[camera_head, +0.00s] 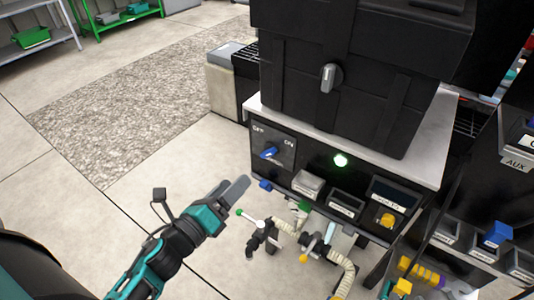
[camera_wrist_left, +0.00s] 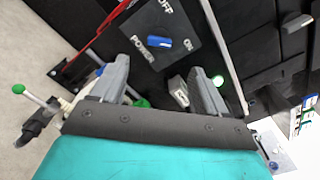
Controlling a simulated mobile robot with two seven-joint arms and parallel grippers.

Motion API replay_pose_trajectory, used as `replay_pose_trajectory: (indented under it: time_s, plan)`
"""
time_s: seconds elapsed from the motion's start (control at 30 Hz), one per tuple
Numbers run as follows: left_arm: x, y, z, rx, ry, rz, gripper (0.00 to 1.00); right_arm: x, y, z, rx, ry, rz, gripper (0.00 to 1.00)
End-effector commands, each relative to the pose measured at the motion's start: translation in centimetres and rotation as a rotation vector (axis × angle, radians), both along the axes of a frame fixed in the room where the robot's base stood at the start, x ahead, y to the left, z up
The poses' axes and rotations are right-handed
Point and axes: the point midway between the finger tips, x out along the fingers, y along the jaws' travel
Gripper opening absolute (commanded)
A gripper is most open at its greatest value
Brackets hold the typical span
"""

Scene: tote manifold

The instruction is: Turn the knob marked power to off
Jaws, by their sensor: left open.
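The power knob (camera_head: 268,153) is a blue handle on a dark square plate at the left of the black panel. It also shows in the left wrist view (camera_wrist_left: 159,43), with POWER, OFF and ON lettered around it. There its long handle lies roughly sideways, with one end toward ON; I cannot tell exactly where it points. My left gripper (camera_head: 236,188) is in front of and below the plate, apart from the knob. In the wrist view my left gripper (camera_wrist_left: 165,82) has its fingers spread with nothing held between them. My right gripper is not in view.
A green lamp (camera_head: 340,160) is lit right of the knob. Labelled boxes (camera_head: 308,184) sit below it. A green-tipped lever valve (camera_head: 254,220) and hoses are below my gripper. A black tote (camera_head: 330,110) stands above the panel. Floor at the left is clear.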

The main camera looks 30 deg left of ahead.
Motion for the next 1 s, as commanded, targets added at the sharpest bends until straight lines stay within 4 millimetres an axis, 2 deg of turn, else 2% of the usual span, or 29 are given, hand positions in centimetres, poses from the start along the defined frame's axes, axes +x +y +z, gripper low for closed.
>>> replay_pose_trajectory:
  time_s: [0.4, 0.6, 0.8, 1.0]
  plan:
    - [7.7, -1.1, 0.1, -0.002, -0.003, -0.002, 0.74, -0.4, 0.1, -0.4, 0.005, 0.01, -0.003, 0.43]
    - [10.6, -1.5, 0.0, -0.003, 0.0, 0.0, 0.74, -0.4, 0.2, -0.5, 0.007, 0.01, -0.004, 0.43]
    - [11.9, -1.7, 0.0, -0.005, 0.001, -0.001, 0.74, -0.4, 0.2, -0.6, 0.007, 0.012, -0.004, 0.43]
    - [12.1, -1.7, 0.0, -0.005, 0.002, 0.0, 0.74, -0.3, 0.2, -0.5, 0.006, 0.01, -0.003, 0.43]
